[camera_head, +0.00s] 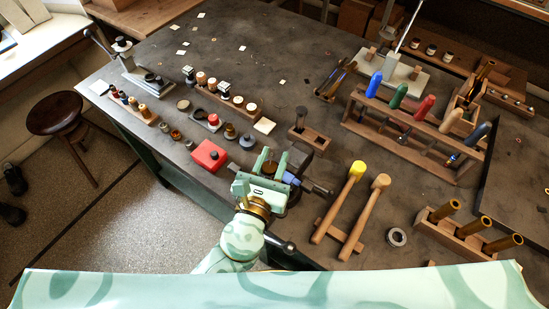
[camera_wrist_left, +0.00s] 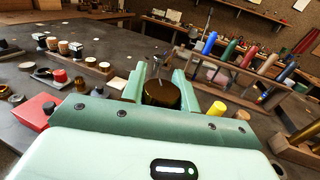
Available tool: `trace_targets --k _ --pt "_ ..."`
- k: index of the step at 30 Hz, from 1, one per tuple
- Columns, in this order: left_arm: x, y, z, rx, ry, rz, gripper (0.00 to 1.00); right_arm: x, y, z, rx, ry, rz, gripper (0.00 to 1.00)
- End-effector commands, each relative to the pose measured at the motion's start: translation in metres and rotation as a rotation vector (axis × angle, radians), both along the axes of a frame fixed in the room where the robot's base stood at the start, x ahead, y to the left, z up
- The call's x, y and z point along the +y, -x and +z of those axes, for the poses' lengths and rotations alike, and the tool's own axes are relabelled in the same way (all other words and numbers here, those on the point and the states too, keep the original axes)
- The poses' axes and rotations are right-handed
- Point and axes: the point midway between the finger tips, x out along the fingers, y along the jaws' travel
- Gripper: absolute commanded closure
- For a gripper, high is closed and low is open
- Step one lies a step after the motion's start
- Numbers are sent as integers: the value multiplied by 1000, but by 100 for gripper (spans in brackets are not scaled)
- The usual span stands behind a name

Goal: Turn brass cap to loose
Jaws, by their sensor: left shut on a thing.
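The brass cap (camera_wrist_left: 161,95) is a dark, round, brownish-gold piece between the two pale green fingers of my left gripper (camera_wrist_left: 160,88) in the left wrist view. In the head view my left gripper (camera_head: 270,164) is shut on the cap, above the front edge of the bench beside a dark metal vise (camera_head: 318,190). The cap's lower part and whatever is under it are hidden by my gripper, so I cannot tell how it is seated. My right gripper is not in view.
A red block (camera_head: 209,155) lies just left of my gripper. Two mallets with yellow (camera_head: 357,168) and wooden (camera_head: 381,181) heads lie to the right. A rack of coloured-handled tools (camera_head: 415,133) stands behind. The bench's back left is mostly clear.

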Motion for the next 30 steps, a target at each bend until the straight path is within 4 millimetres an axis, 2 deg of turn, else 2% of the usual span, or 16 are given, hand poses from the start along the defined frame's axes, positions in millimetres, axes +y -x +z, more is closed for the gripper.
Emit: trace_targets --k 10,27,28,30 --pt "3 -1 0 -1 2 149 92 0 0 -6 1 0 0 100" --pt "3 -1 1 -2 1 177 92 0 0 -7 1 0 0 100" --pt "3 -1 1 -2 1 177 61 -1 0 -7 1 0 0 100" --pt "3 -1 1 -2 1 177 47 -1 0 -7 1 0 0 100"
